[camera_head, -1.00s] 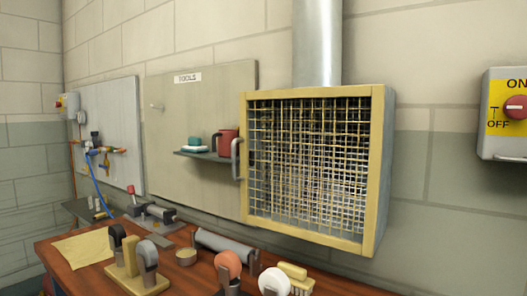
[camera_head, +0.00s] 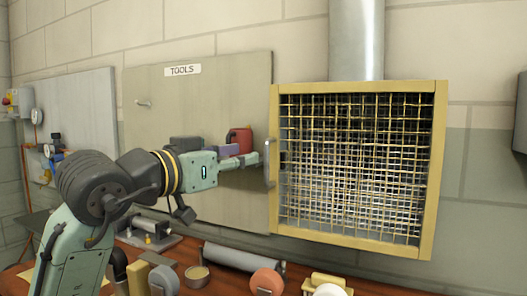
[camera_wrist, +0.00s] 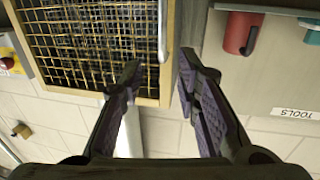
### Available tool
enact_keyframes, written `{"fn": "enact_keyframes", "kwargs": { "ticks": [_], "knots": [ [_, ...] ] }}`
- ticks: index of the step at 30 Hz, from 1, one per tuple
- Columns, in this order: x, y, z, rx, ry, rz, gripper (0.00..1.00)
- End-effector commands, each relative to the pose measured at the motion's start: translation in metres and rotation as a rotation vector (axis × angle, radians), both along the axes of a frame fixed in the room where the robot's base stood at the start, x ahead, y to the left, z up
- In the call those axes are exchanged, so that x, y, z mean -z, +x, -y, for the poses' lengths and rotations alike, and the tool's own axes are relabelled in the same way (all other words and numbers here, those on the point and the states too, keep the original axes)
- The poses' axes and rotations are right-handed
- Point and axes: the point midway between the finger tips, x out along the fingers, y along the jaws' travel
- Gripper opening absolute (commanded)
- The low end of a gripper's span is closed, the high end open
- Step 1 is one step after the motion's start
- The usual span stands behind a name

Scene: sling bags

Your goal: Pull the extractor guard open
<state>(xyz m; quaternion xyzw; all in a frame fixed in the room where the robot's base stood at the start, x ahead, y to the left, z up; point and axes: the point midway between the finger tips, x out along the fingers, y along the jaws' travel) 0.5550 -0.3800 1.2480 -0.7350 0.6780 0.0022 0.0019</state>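The extractor guard (camera_head: 275,110) is a yellow-framed wire mesh on the front of a wall-mounted extractor box, and it appears closed. Its grey vertical bar handle (camera_head: 269,165) is on the left edge of the frame. My gripper (camera_head: 256,160) reaches from the left, with its fingertips close to the handle. In the wrist view the picture is turned over; my gripper (camera_wrist: 160,68) is open, with two purple-padded fingers apart. The handle (camera_wrist: 162,30) shows between and beyond the fingertips. Whether a finger touches it cannot be told.
A board labelled TOOLS (camera_head: 200,95) hangs behind my arm, with a red mug (camera_head: 240,138) on its shelf. A wooden bench below holds a grey roll (camera_head: 242,258) and several tools. A duct (camera_head: 356,40) rises above the box.

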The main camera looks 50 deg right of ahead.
Motion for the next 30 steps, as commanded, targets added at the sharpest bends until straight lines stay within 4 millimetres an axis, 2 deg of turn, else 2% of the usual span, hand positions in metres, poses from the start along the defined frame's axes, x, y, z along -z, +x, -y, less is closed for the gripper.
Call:
{"fn": "enact_keyframes", "kwargs": {
  "ticks": [9, 15, 21, 28, 30],
  "knots": [
    [-0.003, 0.006, 0.058, -0.001, -0.002, -0.001, 0.30],
    [-0.002, 0.009, 0.086, -0.002, -0.004, 0.000, 0.30],
    [-0.001, 0.010, 0.096, -0.005, -0.006, 0.001, 0.30],
    [-0.001, 0.010, 0.097, -0.005, -0.006, 0.002, 0.30],
    [-0.001, 0.010, 0.096, -0.005, -0.006, 0.002, 0.26]
  ]
}}
